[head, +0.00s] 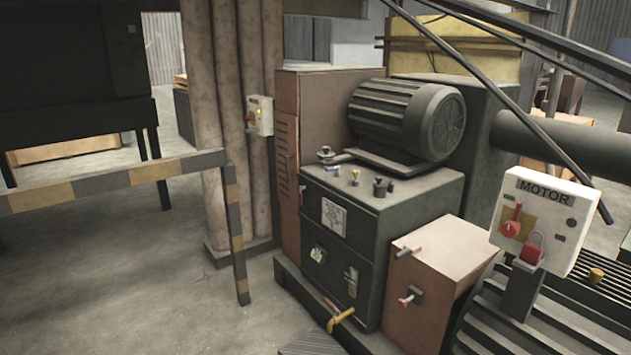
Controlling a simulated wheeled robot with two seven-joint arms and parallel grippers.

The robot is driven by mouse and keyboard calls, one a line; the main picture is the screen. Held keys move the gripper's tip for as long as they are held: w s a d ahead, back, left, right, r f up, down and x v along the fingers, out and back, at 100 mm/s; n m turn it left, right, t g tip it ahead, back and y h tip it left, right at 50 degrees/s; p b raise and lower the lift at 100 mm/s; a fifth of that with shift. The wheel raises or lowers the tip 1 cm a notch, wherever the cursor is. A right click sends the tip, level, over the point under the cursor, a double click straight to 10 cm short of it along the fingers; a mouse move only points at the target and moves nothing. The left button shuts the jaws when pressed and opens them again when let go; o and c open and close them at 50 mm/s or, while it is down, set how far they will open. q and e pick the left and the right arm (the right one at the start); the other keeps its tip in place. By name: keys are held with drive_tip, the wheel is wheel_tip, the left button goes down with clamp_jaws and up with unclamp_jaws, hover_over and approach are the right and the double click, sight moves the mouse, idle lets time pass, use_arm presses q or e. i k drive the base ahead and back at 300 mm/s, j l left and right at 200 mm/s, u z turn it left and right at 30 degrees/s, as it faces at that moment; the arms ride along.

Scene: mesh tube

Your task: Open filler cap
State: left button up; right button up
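A dark grey machine housing (340,225) stands in the middle, with a ribbed motor (405,118) on top. Several small fittings sit on its top face: a metal valve-like fitting (326,155), a small yellow-topped fitting (356,175) and a dark knob-like cap (379,186). I cannot tell for sure which of them is the filler cap. Another yellow knob (596,275) is at the far right, by ribbed metal. Neither of my grippers is in view.
A striped barrier rail (112,180) crosses the left. A MOTOR control box (540,220) with a red switch and padlock stands at front right. A brown box (433,275) juts from the machine. A yellow-handled tap (340,320) sticks out low. Concrete floor (130,290) is clear at left.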

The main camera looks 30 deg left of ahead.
sight(379, 184)
drive_tip(key=u, duration=0.6)
drive_tip(key=i+j+z, duration=0.1)
drive_tip(key=z, duration=0.3)
drive_tip(key=i+j+z, duration=0.1)
drive_tip(key=j+z, duration=0.15)
drive_tip(key=z, duration=0.15)
drive_tip(key=i+j+z, duration=0.2)
drive_tip(key=j, duration=0.3)
drive_tip(key=j+z, duration=0.15)
drive_tip(key=j, duration=0.3)
drive_tip(key=j+z, duration=0.2)
drive_tip(key=j, duration=0.35)
drive_tip(key=i+j, duration=0.1)
drive_tip(key=j, duration=0.6)
drive_tip(key=i+j, duration=0.1)
drive_tip(key=j, duration=1.35)
drive_tip(key=i+z, duration=0.05)
drive_tip(key=i, duration=0.05)
